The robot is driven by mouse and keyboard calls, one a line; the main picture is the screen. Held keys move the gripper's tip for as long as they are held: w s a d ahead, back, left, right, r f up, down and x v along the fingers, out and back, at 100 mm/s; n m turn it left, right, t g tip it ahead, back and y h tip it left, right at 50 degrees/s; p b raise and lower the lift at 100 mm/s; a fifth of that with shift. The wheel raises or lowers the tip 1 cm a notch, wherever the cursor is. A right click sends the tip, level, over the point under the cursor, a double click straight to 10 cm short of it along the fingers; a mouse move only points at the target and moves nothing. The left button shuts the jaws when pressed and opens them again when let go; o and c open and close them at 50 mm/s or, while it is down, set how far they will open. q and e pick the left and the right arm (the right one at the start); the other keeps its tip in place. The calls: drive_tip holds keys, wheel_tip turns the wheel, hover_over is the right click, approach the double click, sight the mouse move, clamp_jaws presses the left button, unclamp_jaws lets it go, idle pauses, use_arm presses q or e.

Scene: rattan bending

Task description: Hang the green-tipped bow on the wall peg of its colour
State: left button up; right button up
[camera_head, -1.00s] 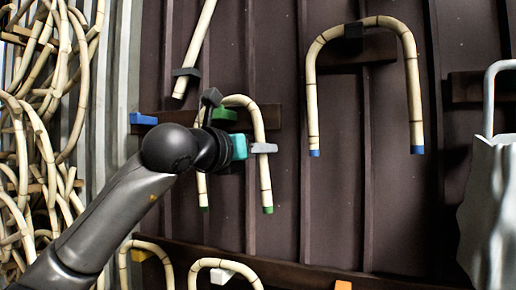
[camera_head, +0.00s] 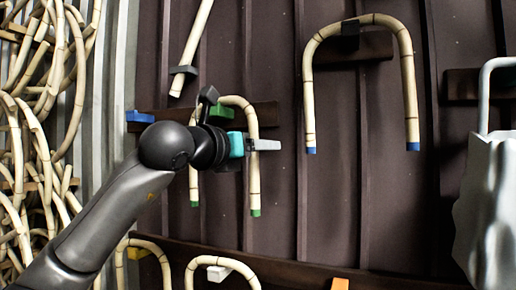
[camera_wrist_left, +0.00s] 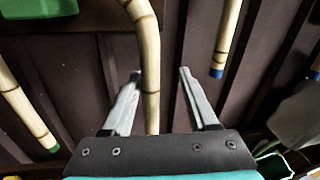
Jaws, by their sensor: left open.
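The green-tipped bow (camera_head: 254,180) is a pale rattan arch, upright with both legs down. Its top passes over the green peg (camera_head: 221,112) on the wall, and it appears to hang there. My left gripper (camera_head: 264,145) is at its right leg. In the left wrist view my left gripper (camera_wrist_left: 158,92) is open, with the bow's bare leg (camera_wrist_left: 150,60) between its fingers. The other leg (camera_wrist_left: 22,108) with its green tip is at the left there, and the green peg (camera_wrist_left: 38,8) is at the top left. My wrist hides part of the bow in the head view.
A blue-tipped bow (camera_head: 409,80) hangs at the upper right on a dark peg. A blue peg (camera_head: 140,116) is left of the green one. Bent rattan (camera_head: 225,262) and an orange peg (camera_head: 340,284) are below. A pale bag (camera_head: 490,205) stands at the right.

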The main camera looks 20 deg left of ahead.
use_arm(q)
drive_tip(key=shift+s, duration=0.1)
drive_tip(key=s+a+b, duration=0.2)
drive_tip(key=s+b, duration=0.2)
drive_tip(key=s, duration=1.1)
drive_tip(key=shift+a, duration=0.15)
drive_tip(key=s+b, duration=0.1)
drive_tip(key=s, duration=0.8)
drive_tip(key=shift+d, duration=0.25)
drive_tip(key=shift+w+d, duration=0.1)
idle(0.3)
